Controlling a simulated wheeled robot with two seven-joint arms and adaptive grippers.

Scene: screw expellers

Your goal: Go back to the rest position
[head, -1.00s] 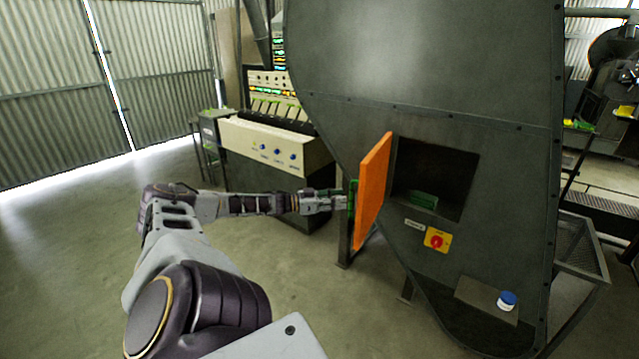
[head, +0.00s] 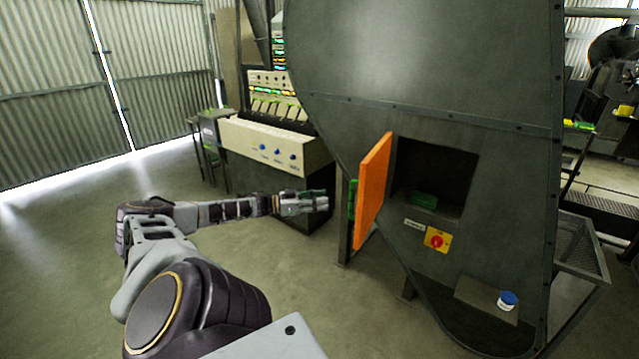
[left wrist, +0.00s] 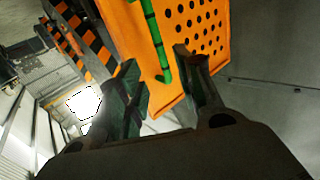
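My left gripper (head: 318,203) is in front of the control cabinet in the head view, a short gap left of the open orange door (head: 374,192). In the left wrist view its two fingers (left wrist: 165,90) stand apart with nothing between them. Beyond the fingers, that view shows the orange door (left wrist: 205,35) with a black dotted panel and a green handle (left wrist: 155,40). In the head view the handle (head: 351,200) shows on the door's left side. My right gripper is not in view.
The dark machine (head: 430,70) has an open compartment with a green object (head: 424,201) inside. A red and yellow switch (head: 436,239) is below it. The control cabinet (head: 275,150) is behind my gripper; the floor at left is clear.

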